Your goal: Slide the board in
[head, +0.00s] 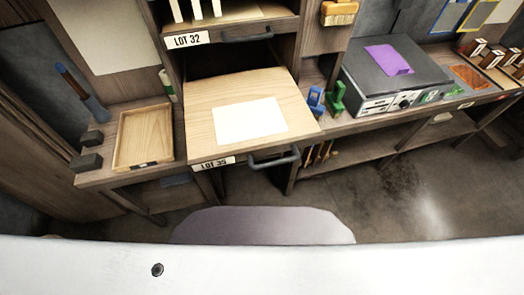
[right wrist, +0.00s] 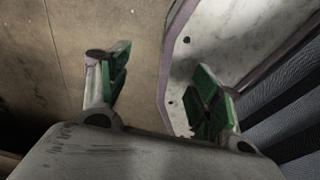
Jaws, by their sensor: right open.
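A light wooden pull-out board (head: 200,125) labelled LOT 35 sticks out from the cabinet in the middle of the head view. A white sheet (head: 249,121) lies flat on it. A dark bar handle (head: 273,158) is on its front edge, right of the label. My right gripper (right wrist: 161,82) shows in the right wrist view, with its green-padded fingers apart and nothing between them. Floor and a pale speckled surface show beyond the fingers. Neither gripper shows in the head view, so the right one is away from the board. My left gripper is out of view.
Above is another board (head: 252,24) labelled LOT 32, with its own handle. A shallow wooden tray (head: 123,164) stands left on the bench. Blue and green clamps (head: 336,98) and a grey device (head: 368,105) stand right. The floor (head: 420,190) at right is clear.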

